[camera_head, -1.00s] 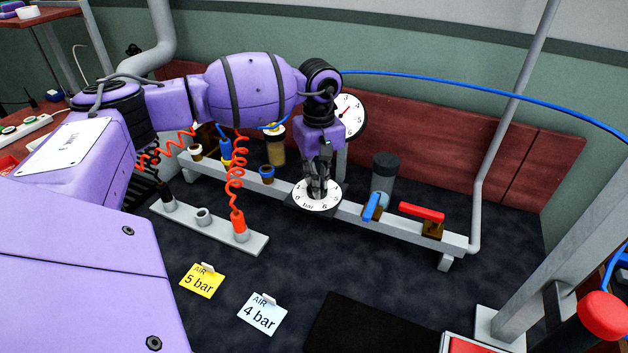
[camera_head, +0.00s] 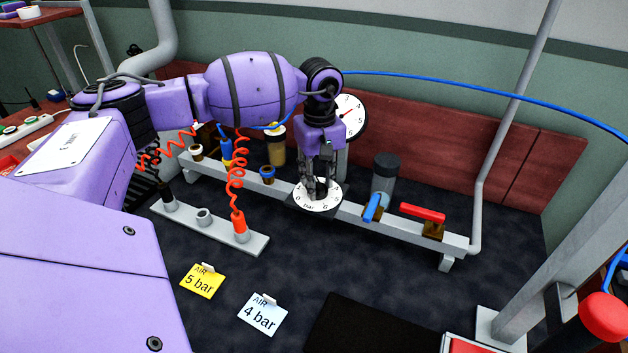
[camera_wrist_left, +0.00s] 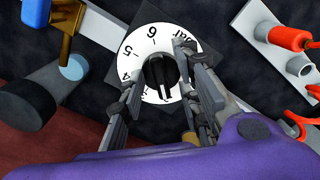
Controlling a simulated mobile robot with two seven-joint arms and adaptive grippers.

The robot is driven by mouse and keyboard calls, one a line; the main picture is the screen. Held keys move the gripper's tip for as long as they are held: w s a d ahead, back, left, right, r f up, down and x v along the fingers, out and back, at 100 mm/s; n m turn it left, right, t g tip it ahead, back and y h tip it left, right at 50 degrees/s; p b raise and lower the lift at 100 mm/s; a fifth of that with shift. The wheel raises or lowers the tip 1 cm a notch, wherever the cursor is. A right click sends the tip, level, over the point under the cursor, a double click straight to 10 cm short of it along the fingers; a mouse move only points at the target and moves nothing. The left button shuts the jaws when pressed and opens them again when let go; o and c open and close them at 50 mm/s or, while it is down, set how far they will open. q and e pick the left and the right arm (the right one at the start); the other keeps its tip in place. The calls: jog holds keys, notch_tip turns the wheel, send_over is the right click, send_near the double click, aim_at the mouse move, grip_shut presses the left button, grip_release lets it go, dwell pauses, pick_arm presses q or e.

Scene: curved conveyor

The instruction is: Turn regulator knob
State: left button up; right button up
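The regulator knob is a black round knob (camera_wrist_left: 161,75) on a white numbered dial (camera_wrist_left: 152,38), with a light mark toward the bottom of the left wrist view. In the head view the dial (camera_head: 309,206) lies on the grey rail, its knob partly hidden by my fingers. My left gripper (camera_head: 319,190) points down over it. In the left wrist view its two fingers (camera_wrist_left: 166,88) stand apart on either side of the knob, with white dial showing between. It is open. My right gripper is not in view.
A round gauge (camera_head: 352,115) stands behind my left gripper. Blue (camera_head: 372,207) and red (camera_head: 422,212) valve handles sit right of the dial. A yellow "5 bar" card (camera_head: 202,282) and a pale blue "4 bar" card (camera_head: 262,315) lie in front. An orange coiled hose (camera_head: 236,185) hangs left.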

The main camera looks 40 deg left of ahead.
aim_at(319, 184)
pick_arm(q)
notch_tip(319, 184, up, 12)
dwell(0.4)
dwell(0.4)
